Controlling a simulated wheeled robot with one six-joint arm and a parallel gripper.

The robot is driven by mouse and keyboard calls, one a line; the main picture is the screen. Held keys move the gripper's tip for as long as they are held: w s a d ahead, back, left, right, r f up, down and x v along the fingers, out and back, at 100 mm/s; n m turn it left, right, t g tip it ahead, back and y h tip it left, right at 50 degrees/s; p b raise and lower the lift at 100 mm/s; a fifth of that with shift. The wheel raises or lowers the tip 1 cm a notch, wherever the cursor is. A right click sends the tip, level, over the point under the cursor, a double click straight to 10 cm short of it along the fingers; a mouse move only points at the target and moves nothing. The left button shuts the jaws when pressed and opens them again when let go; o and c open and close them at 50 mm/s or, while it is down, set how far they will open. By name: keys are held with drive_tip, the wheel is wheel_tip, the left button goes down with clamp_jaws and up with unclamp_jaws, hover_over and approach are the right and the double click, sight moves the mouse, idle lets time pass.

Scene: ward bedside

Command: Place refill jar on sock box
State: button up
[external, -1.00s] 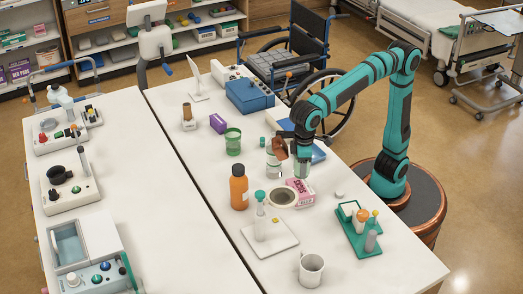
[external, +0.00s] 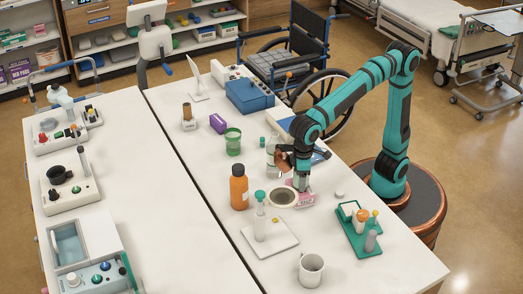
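The pink-and-white box (external: 306,200), which I take for the sock box, lies on the right table beside a round grey ring-shaped item (external: 283,197). My gripper (external: 300,182) points down directly over this box and hides much of its top. A greyish upright shape shows at the fingers, low against the box. I cannot tell if it is a held jar or part of the gripper, nor whether it touches the box. A clear bottle (external: 272,160) stands just behind and left of my gripper. I cannot tell which item is the refill jar.
An orange bottle (external: 239,190) and a green cup (external: 232,143) stand to the left. A white plate with a pump bottle (external: 260,225), a mug (external: 311,270) and a green rack (external: 360,238) stand in front.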

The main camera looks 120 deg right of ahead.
drive_tip(key=shift+o, duration=0.6)
wheel_tip(320, 180, up, 12)
drive_tip(key=shift+r, duration=0.1)
drive_tip(key=shift+s+d+r+t, duration=0.25)
drive_tip(key=shift+s+d+t, duration=0.05)
drive_tip(key=shift+s+d, duration=0.05)
drive_tip(key=s+d+r+n+t, duration=0.1)
drive_tip(key=s+d+t, duration=0.3)
drive_tip(key=s, duration=0.5)
drive_tip(key=s+d+r+n+t, duration=0.2)
drive_tip(key=s+d+t, duration=0.3)
drive_tip(key=s, duration=0.5)
drive_tip(key=s+d+r+n+t, duration=0.2)
drive_tip(key=s+d+r+t, duration=0.1)
drive_tip(key=s+t, duration=0.4)
drive_tip(key=s+d, duration=0.1)
drive_tip(key=s, duration=0.2)
drive_tip(key=shift+d+r+t, duration=0.2)
drive_tip(key=shift+r+t, duration=0.1)
drive_tip(key=shift+t, duration=0.1)
